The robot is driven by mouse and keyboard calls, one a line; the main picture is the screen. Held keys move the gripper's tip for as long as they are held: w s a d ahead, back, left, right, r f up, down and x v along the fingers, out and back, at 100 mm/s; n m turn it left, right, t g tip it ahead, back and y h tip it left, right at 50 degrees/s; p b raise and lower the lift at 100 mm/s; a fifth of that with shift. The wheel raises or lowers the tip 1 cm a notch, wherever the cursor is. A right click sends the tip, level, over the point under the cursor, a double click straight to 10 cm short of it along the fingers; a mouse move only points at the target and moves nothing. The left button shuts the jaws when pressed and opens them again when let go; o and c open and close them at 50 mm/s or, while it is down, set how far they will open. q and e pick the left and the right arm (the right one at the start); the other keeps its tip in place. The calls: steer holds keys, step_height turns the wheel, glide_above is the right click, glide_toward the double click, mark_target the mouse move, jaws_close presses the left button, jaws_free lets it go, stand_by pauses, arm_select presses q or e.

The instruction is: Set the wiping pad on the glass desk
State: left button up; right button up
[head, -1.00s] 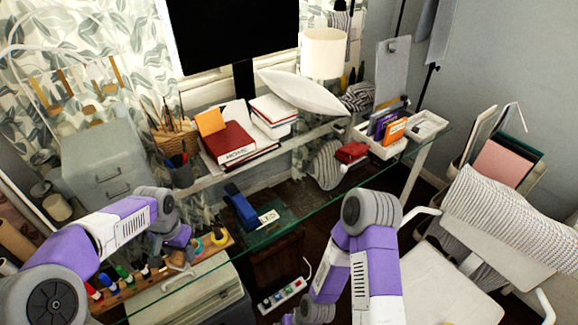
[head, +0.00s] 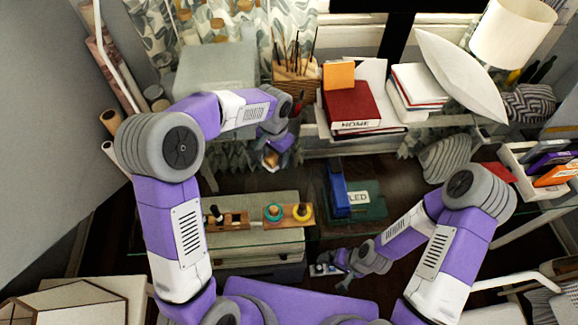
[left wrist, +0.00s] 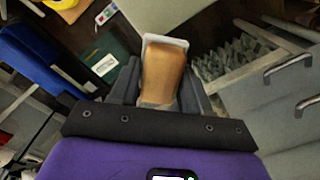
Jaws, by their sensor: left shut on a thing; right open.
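The wiping pad (left wrist: 164,72) has a tan, wood-like block and a white rim. It sits between the fingers of my left gripper (left wrist: 160,92), which is shut on it. In the head view the pad (head: 270,159) is small and partly hidden by my left gripper (head: 274,150), held over the left part of the desk. The glass desk (head: 400,172) is see-through; its thin front edge crosses the middle of the head view. I cannot tell the pad's height above the glass. My right gripper (head: 343,279) is low, near the desk's front side, open and empty.
A blue stapler-like thing (head: 339,190) and a green box (head: 368,203) are right of the pad. A wooden rack with tape rolls (head: 288,213) is in front. A red book (head: 351,103) and brush basket (head: 294,82) stand behind. A grey drawer cabinet (left wrist: 280,100) is close by.

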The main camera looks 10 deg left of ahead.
mark_target(278, 176)
arm_select(q)
step_height(278, 176, down, 8)
steer(key=shift+w+f+b, duration=0.15)
steer(key=shift+f+b, duration=0.1)
steer(key=shift+b, duration=0.75)
steer(key=shift+f, duration=0.1)
steer(key=o, duration=1.1)
steer(key=shift+o, duration=0.2)
step_height(278, 176, up, 12)
steer(key=p, duration=0.3)
